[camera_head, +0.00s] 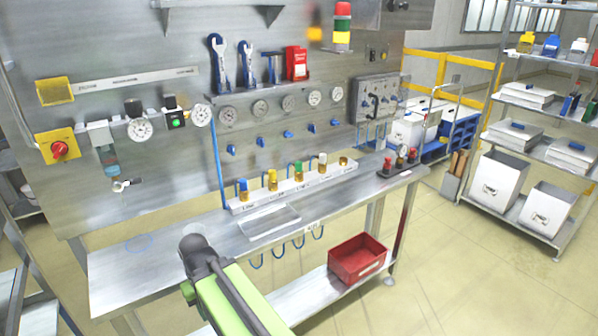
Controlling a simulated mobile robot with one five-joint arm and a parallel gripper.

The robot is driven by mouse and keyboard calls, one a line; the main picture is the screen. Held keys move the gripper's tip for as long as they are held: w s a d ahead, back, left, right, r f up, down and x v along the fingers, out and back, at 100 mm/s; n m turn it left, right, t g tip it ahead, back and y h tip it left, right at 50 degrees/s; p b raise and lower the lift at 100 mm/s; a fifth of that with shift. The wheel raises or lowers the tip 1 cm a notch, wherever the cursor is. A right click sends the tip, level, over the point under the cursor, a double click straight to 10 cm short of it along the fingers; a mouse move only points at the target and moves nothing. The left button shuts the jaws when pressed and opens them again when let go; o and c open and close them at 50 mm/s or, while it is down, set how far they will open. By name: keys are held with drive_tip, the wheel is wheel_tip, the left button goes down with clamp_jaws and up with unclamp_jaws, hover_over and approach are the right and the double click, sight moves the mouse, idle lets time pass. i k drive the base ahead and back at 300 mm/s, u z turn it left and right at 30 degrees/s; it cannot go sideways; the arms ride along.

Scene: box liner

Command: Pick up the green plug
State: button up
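The green plug (298,172) stands upright in a pale rack (300,189) at the back of the steel bench. It has a green top and an amber lower part. A yellow plug (272,180) is on its left and a white-topped plug (322,161) on its right. A blue-topped plug (243,189) stands at the rack's left end. My green arm with a dark joint rises from the bottom in front of the bench, well short of the plug. I cannot make out any gripper fingers, so my gripper does not show.
A clear shallow tray (268,222) lies in front of the rack. An amber ring-like piece (344,161) sits at the rack's right end. A dark block with red knobs (398,163) is further right. A red bin (357,258) is on the lower shelf. The bench's left part is mostly clear.

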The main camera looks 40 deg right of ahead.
sight(298, 166)
drive_tip(key=u, duration=0.75)
drive_tip(key=k, duration=0.1)
drive_tip(key=u, duration=3.1)
drive_tip(key=k, duration=2.6)
drive_tip(key=z, duration=1.05)
